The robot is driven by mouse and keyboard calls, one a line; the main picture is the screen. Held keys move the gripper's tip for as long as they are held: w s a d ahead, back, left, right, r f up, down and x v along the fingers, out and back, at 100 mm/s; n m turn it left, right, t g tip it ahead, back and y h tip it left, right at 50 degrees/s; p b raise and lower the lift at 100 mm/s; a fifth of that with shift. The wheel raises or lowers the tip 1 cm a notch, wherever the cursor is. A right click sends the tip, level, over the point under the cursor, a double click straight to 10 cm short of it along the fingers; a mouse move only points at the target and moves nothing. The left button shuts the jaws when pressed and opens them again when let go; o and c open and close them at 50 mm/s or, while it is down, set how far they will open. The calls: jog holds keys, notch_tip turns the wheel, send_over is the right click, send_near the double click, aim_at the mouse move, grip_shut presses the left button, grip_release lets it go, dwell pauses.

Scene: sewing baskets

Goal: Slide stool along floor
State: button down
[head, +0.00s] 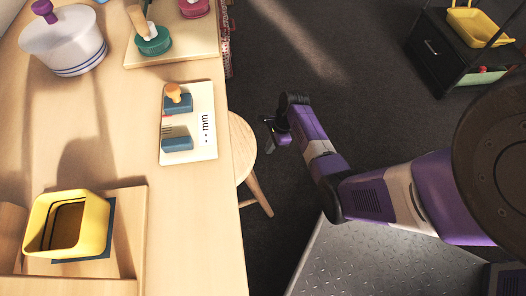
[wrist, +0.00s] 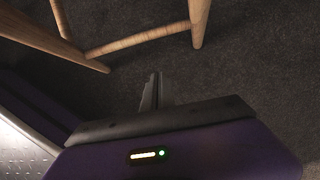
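The wooden stool (head: 240,148) stands on the dark carpeted floor, partly under the right edge of the table. Its round seat and one splayed leg show in the head view; the rest is hidden by the tabletop. In the wrist view its wooden legs and a crossbar (wrist: 136,41) fill the top. My gripper (head: 271,132) is just right of the seat in the head view, apart from it. In the wrist view my gripper (wrist: 157,88) points toward the legs, its narrow fingers close together with nothing between them.
The light wooden table (head: 190,220) holds a yellow container (head: 92,225), a board with blue blocks (head: 203,120) and a white pot (head: 65,42). A black cart (head: 437,55) stands at the upper right. The dark floor (head: 340,60) between is clear.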

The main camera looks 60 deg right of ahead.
jog(key=w+a+f+b, duration=0.4)
jog(key=f+b, duration=0.2)
jog(key=f, duration=0.2)
jog(key=shift+a, duration=0.25)
jog(key=shift+w, duration=0.1)
